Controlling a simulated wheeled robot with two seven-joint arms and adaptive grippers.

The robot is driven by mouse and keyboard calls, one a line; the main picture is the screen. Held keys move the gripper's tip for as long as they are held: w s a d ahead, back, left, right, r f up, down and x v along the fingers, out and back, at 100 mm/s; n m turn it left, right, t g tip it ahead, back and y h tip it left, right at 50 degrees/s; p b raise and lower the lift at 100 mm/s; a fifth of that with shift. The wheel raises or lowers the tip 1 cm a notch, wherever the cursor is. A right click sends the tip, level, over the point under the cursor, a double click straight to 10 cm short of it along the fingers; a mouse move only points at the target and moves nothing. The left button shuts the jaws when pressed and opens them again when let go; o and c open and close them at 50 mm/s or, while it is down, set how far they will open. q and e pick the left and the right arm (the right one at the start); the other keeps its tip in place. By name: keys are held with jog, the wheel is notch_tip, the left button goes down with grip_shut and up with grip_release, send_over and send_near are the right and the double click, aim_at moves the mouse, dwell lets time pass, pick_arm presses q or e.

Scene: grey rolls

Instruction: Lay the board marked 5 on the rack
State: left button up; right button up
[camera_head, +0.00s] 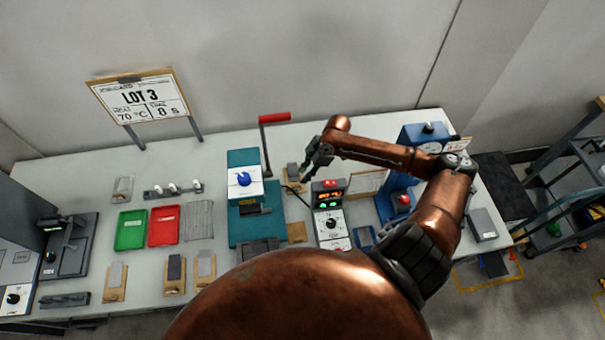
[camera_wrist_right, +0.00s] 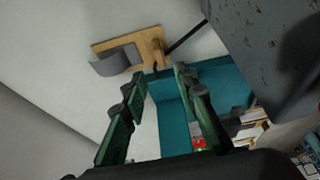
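My right gripper (camera_head: 306,176) is over the back of the table, right of the teal press. In the wrist view its two green fingers (camera_wrist_right: 155,80) are apart with nothing between them. Beyond the fingertips lies a wooden board (camera_wrist_right: 107,46) with a curled grey strip on it; it also shows in the head view (camera_head: 292,182), partly hidden by the gripper. Three similar boards lie at the front left: left (camera_head: 115,291), middle (camera_head: 175,289) and right (camera_head: 204,284). No board's number is readable. A grey ribbed piece (camera_head: 199,220), possibly the rack, lies right of the red tray. My left gripper is out of view.
A teal press (camera_head: 243,182) with a red-handled lever (camera_head: 274,118) stands close left of the gripper. A control box (camera_head: 329,215) stands in front of it. Green (camera_head: 131,230) and red (camera_head: 164,226) trays lie at left. A blue machine (camera_head: 421,137) stands at right.

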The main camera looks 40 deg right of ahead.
aim_at(298, 185)
jog(key=shift+p+v, duration=0.9)
jog(key=shift+v, duration=0.3)
jog(key=shift+o, duration=0.4)
jog(key=shift+r, duration=0.1)
jog(key=shift+w+a+f+m+p, duration=0.45)
jog(key=shift+f+m, duration=1.35)
jog(key=shift+m, duration=4.2)
jog(key=shift+w+a+f+m+p, duration=0.45)
jog(key=shift+f+m, duration=1.35)
jog(key=shift+m, duration=4.2)
jog(key=shift+w+a+f+m+p, duration=0.15)
jog(key=shift+a+f+m+p, duration=1.15)
jog(key=shift+m, duration=4.7)
jog(key=shift+d+f+b, duration=0.5)
jog(key=shift+d+b, duration=0.05)
